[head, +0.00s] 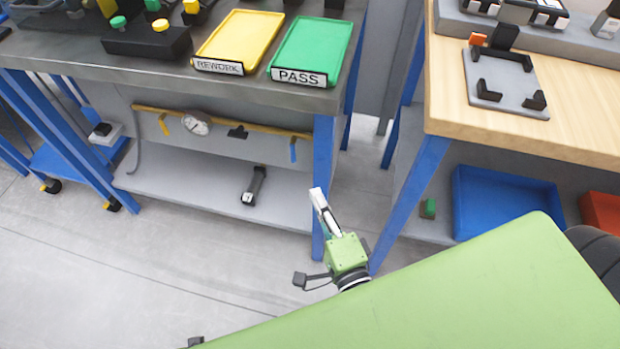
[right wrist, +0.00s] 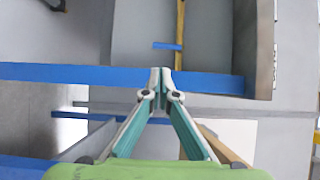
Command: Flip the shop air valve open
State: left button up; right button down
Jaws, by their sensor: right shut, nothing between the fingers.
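A yellow air pipe (head: 225,124) runs along the back panel under the left bench, with a round gauge (head: 196,125) on it. A blue lever (head: 293,150) hangs down, crosswise to the pipe, near its right end. A yellow lever (head: 163,124) hangs near its left end. No label shows which lever is the shop air valve. In the right wrist view the blue lever (right wrist: 167,46) lies across the pipe (right wrist: 180,30), beyond my fingertips. My right gripper (head: 317,194) is shut and empty, in front of the bench's blue leg and apart from the levers. My left gripper is out of view.
The blue leg (head: 324,150) stands just right of the blue lever. A dark cylindrical tool (head: 254,186) lies on the lower shelf (head: 200,188). The bench top overhangs the pipe, with a green PASS tray (head: 312,45) above. A blue bin (head: 505,200) sits at right.

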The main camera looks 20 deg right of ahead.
aim_at(294, 149)
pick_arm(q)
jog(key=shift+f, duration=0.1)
pick_arm(e)
jog(key=w, duration=0.9)
jog(key=shift+w, duration=0.2)
